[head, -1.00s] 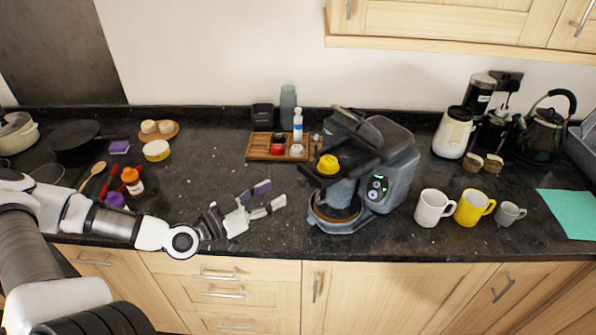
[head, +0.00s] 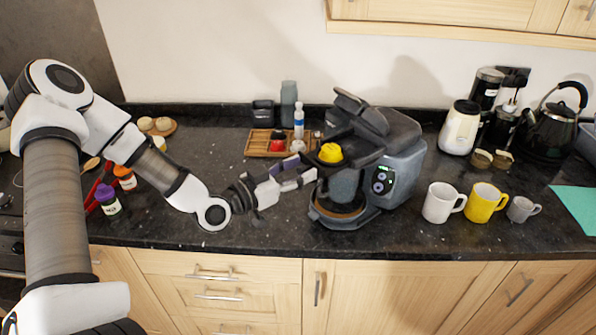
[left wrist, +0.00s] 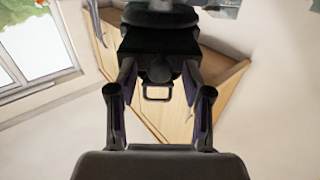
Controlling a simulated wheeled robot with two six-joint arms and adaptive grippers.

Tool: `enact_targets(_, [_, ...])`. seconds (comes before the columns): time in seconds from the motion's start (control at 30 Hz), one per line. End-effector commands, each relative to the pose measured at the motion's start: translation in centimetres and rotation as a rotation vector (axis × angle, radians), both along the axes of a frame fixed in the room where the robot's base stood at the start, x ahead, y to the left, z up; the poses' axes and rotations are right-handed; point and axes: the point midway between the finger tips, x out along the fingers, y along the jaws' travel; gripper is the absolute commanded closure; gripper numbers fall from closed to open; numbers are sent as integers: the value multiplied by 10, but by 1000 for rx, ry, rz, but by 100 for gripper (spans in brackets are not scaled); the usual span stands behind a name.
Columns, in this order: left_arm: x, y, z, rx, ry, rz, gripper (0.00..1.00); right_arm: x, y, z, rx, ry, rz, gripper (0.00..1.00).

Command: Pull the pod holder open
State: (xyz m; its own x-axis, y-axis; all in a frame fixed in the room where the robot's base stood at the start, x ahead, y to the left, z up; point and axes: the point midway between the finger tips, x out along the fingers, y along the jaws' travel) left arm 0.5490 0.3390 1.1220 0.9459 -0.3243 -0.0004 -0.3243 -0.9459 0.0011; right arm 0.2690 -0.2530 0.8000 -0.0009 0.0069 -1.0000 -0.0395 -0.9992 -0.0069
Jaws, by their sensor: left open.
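The grey coffee machine (head: 402,165) stands on the dark counter with its top lid raised. A yellow pod (head: 330,152) sits at the front of its head. The pod holder (head: 322,164) is the dark part under the pod, pointing left, partly hidden by my gripper. My left gripper (head: 306,167) is open, its fingertips close to the holder's left end. In the left wrist view, a dark machine part with a small loop (left wrist: 157,92) lies between the open fingers (left wrist: 158,84); I cannot tell whether they touch it. My right gripper is out of view.
A white mug (head: 438,205), a yellow mug (head: 480,205) and a grey mug stand right of the machine. A wooden tray (head: 258,146) with small items lies behind my left gripper. Bottles (head: 125,178) stand at left. The counter's front strip is clear below my gripper.

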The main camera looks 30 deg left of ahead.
Motion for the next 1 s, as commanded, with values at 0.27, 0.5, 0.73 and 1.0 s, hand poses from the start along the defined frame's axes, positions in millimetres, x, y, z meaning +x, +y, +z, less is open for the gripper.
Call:
enact_targets(0.27, [0, 0, 0, 0, 0, 0, 100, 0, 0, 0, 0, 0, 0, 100])
enact_targets(0.5, [0, 0, 0, 1, 2, 1, 100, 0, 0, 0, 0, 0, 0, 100])
enact_targets(0.73, [0, 0, 0, 0, 1, 1, 69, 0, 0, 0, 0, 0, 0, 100])
enact_targets(1.0, [0, 0, 0, 1, 1, 1, 50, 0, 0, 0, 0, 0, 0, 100])
